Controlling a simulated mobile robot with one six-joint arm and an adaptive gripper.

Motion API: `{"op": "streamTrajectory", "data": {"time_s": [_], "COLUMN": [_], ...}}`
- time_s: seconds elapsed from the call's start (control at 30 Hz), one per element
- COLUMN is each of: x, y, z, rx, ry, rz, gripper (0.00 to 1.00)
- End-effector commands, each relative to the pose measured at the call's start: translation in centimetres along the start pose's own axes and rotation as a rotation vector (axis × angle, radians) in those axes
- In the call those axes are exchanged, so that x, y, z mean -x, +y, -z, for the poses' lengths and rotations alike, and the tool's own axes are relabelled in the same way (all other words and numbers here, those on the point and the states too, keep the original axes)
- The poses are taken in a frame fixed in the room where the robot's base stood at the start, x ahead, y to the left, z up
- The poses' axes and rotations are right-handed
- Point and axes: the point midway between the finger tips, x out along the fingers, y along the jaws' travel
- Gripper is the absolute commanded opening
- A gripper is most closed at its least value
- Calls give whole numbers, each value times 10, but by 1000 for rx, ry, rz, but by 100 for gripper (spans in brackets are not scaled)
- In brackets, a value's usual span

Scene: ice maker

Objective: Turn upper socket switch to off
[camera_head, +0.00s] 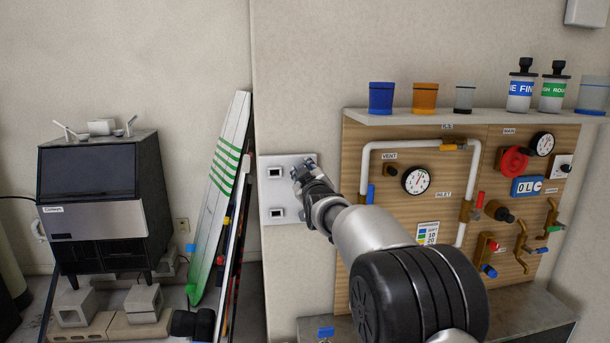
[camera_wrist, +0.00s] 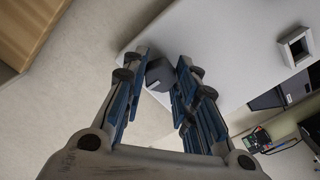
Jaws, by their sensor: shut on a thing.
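The white socket plate (camera_head: 288,218) is on the wall left of the pipe board. It has an upper socket (camera_head: 275,172) and a lower socket (camera_head: 277,213) on its left side. My gripper (camera_head: 305,170) is at the plate's upper right, level with the upper socket, and covers the switch there. In the wrist view, my gripper (camera_wrist: 164,58) has its blue-padded fingers on both sides of a dark switch knob (camera_wrist: 160,74) near the edge of the white plate (camera_wrist: 215,45). It is shut on this knob. A square socket (camera_wrist: 297,47) shows at the right. The switch's exact setting is unclear.
A wooden pipe board (camera_head: 385,240) with valves and gauges stands right of the plate. Boards, including a green-striped surfboard (camera_head: 220,195), lean against the wall at left. The ice maker (camera_head: 95,205) is farther left. The wall above the plate is clear.

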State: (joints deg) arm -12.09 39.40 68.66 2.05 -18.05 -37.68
Motion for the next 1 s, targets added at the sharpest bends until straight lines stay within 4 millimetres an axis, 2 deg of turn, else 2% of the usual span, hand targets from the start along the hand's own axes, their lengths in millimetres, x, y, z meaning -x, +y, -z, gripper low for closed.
{"op": "streamTrajectory", "data": {"time_s": [0.67,0.7,1.0], "x": [0,0,0], "y": [1,1,0], "z": [1,1,1], "rx": [68,68,66], "ry": [2,2,1], "rz": [-1,-1,-1], "gripper": [3,27,47]}}
